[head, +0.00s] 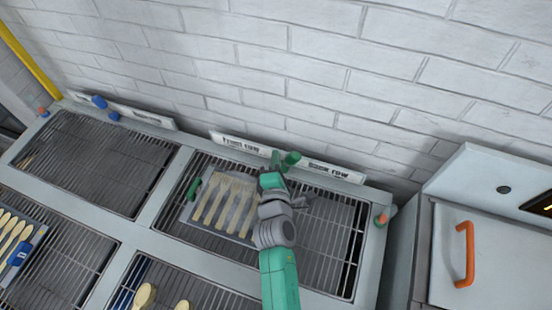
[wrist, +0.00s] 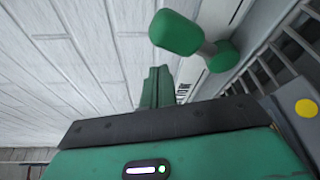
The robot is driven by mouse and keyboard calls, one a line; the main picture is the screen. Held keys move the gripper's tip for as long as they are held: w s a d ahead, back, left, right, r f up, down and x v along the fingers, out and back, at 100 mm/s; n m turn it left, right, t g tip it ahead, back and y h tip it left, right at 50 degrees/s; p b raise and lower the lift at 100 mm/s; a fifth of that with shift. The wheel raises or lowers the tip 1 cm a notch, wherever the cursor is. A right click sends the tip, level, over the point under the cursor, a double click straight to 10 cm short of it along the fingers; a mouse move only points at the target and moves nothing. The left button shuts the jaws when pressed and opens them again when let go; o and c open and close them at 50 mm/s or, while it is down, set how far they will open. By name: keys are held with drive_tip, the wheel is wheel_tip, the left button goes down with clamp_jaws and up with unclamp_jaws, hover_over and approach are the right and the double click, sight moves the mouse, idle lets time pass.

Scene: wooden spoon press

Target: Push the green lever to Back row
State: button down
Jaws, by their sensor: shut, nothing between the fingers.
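The green lever (head: 291,158) sticks out at the back edge of the right rack, between the "Front row" sign (head: 238,144) and the "Back row" sign (head: 335,172). In the wrist view its rounded green grip (wrist: 176,33) sits on a short grey shaft with a second green part (wrist: 222,57). My gripper (head: 275,157) is beside the lever, on its left in the head view. In the wrist view my gripper's closed green fingers (wrist: 156,86) point up just below the lever grip, with nothing between them. I cannot tell whether they touch the lever.
A tray of wooden spoons (head: 187,212) with a green handle (head: 194,188) lies on the rack under my arm. A blue lever (head: 99,102) stands at the left rack. The white brick wall (head: 330,50) is close behind. A cabinet with an orange handle (head: 465,255) stands right.

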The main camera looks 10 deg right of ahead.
drive_tip(key=p+v, duration=0.1)
drive_tip(key=v, duration=0.7)
drive_tip(key=shift+p, duration=0.35)
drive_tip(key=shift+w, duration=0.1)
wheel_tip(320, 180, up, 28)
drive_tip(key=w+m+t+h, duration=0.15)
drive_tip(key=m+t, duration=0.25)
drive_tip(key=m, duration=0.6)
drive_tip(key=s+a+r+m+t+y, duration=0.1)
drive_tip(key=s+a+r+m, duration=0.2)
drive_tip(key=r, duration=0.5)
drive_tip(key=s+a+r+m+t+y, duration=0.1)
drive_tip(key=s+r+m+t+y, duration=0.15)
drive_tip(key=s+r, duration=0.5)
drive_tip(key=s+a+r+m+t+y, duration=0.1)
drive_tip(key=s+a+r+m, duration=0.2)
drive_tip(key=r, duration=0.7)
wheel_tip(320, 180, up, 31)
drive_tip(key=p, duration=3)
drive_tip(key=shift+s+y, duration=0.3)
